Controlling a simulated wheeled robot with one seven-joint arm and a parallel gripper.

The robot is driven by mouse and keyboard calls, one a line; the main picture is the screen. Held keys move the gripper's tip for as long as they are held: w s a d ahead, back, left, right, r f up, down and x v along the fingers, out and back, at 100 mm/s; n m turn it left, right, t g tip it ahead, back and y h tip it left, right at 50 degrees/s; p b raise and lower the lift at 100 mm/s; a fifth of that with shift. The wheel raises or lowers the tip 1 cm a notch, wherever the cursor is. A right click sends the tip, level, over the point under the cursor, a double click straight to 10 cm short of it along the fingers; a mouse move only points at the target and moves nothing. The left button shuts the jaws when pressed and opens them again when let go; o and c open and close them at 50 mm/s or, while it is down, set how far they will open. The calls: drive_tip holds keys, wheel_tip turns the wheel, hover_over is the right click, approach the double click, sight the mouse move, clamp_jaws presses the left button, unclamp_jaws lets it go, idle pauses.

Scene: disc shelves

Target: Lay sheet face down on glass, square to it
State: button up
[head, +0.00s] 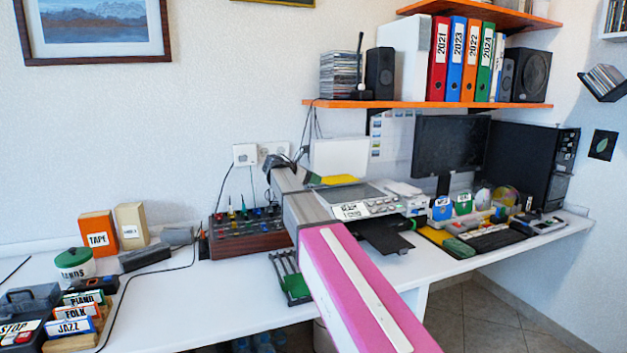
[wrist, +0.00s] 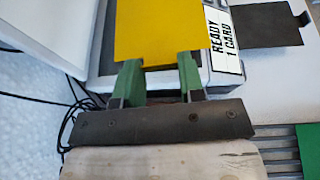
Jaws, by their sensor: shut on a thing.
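A yellow sheet (head: 340,179) is at the far left part of the scanner in the head view. In the wrist view the sheet (wrist: 160,30) extends ahead of my gripper (wrist: 158,72), whose two green fingers are shut on its near edge. The grey scanner glass (head: 352,193) lies under and beside the sheet. Most of it is hidden by the sheet in the wrist view. The white scanner lid (head: 338,157) stands open behind. I cannot tell whether the sheet touches the glass or which face is down.
The scanner's front panel has a label reading READY 1 CARD (wrist: 225,45). A black tray (head: 384,236) juts out in front of the scanner. A brown rack of tools (head: 243,236) stands to the left. A monitor (head: 450,145) and keyboard (head: 495,240) are to the right.

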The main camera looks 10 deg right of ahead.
drive_tip(key=shift+f, duration=3.4)
drive_tip(key=shift+f, duration=0.55)
drive_tip(key=o, duration=1)
drive_tip(key=shift+c, duration=0.2)
